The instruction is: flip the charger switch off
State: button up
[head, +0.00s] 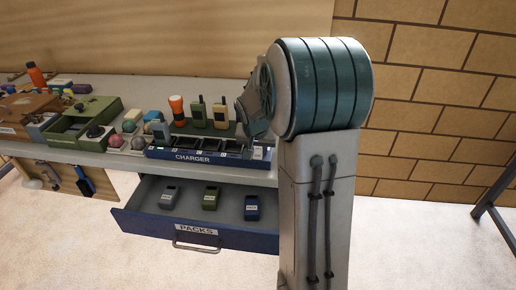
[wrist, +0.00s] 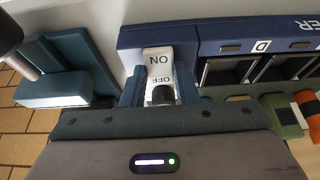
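The charger (head: 193,157) is a long blue box with dark bays along the bench's front edge. In the wrist view its white rocker switch (wrist: 158,60) sits in the blue housing (wrist: 130,38), with ON and OFF lettering upside down. In the head view my arm hides most of the gripper at the charger's right end.
An open blue drawer (head: 195,230) labelled PACKS juts out below the charger, holding three packs. Two radios (head: 220,115) and an orange torch (head: 177,108) stand behind the charger. Green and brown trays crowd the bench's left. A brick wall (head: 440,100) is at right.

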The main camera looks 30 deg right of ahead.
aim_at(258, 152)
jog(key=shift+w+d+r+g+y+p, duration=0.15)
jog(key=shift+r+g+y+p, duration=0.3)
jog(key=shift+p, duration=1.35)
jog(key=p, duration=0.1)
jog(key=g+p, duration=0.1)
jog(key=p, duration=0.1)
jog(key=shift+w+d+f+g+y, duration=0.1)
jog(key=shift+w+f+g+y, duration=0.05)
jog(key=shift+w+g+y, duration=0.15)
jog(key=shift+o, duration=0.2)
jog(key=shift+d+f+g+y+p, duration=0.1)
jog(key=shift+f+g+y+p, duration=0.15)
jog(key=shift+g+y+p, duration=0.35)
jog(key=shift+c, duration=0.2)
jog(key=o, duration=1)
notch_tip(258, 152, up, 14)
jog(key=b, duration=0.1)
jog(key=shift+s, duration=0.15)
